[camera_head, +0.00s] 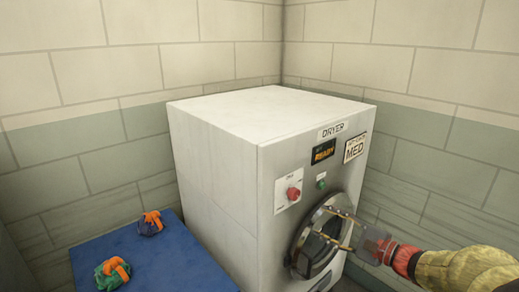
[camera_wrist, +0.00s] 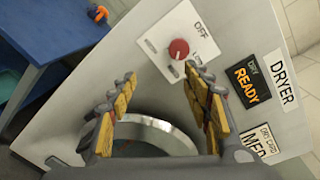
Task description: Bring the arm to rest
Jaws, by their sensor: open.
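My gripper (camera_head: 338,228) is at the front of the white dryer (camera_head: 215,165), over the round door (camera_head: 318,245) in the head view. In the wrist view my gripper (camera_wrist: 155,95) shows two spread fingers with yellow pads and nothing between them. The door's metal rim (camera_wrist: 160,130) shows behind and between the fingers there. I cannot tell whether the fingers touch the door. My arm (camera_head: 450,265) reaches in from the lower right.
A red knob (camera_head: 294,193) and a green button (camera_head: 321,184) sit on the dryer's front. A blue table (camera_head: 165,260) stands left of it, with a dark blue and orange bundle (camera_head: 150,223) and a green and orange bundle (camera_head: 112,272). Block walls (camera_head: 440,150) close the corner behind.

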